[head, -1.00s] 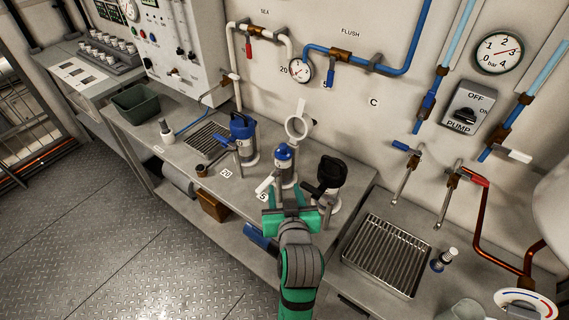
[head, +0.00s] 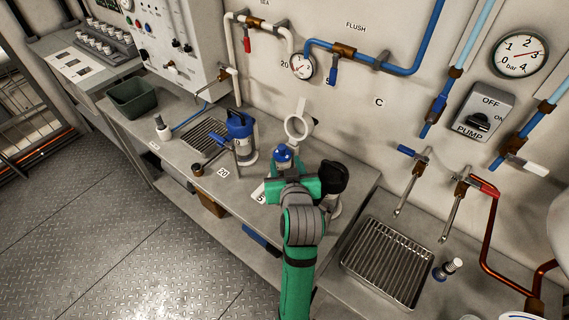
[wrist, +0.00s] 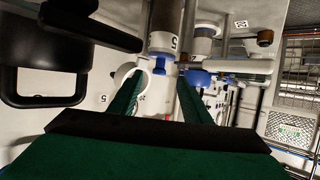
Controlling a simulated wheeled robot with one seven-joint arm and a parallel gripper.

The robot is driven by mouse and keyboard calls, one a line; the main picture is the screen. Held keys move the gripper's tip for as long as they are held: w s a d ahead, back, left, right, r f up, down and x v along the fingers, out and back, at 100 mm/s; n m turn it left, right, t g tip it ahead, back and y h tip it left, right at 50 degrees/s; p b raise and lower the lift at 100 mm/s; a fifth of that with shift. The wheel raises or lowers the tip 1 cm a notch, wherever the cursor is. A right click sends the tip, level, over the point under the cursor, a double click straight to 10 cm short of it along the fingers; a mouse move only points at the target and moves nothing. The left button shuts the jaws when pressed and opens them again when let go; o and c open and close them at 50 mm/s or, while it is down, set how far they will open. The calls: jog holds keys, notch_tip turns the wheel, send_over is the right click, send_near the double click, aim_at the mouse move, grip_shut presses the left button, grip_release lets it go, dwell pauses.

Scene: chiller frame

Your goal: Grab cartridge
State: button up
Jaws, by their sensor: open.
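The middle housing with a blue cap (head: 284,152) stands upright on the bench in the head view; my green gripper hides its lower part. My gripper (wrist: 156,82) is open, with a green finger on each side of the picture's middle. Nothing is visibly held between the fingers. In the head view my gripper (head: 290,187) is close in front of the middle housing; contact cannot be told.
A blue-capped housing (head: 241,135) stands to the left, and a black-topped one (head: 333,178) stands close on the right. A white ring (head: 298,128) rises behind the middle housing. A drain grate (head: 388,262) is at the right. A dark bin (head: 132,98) is at the far left.

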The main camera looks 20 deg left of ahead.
aim_at(282, 152)
jog(key=shift+x, duration=3.55)
grip_shut()
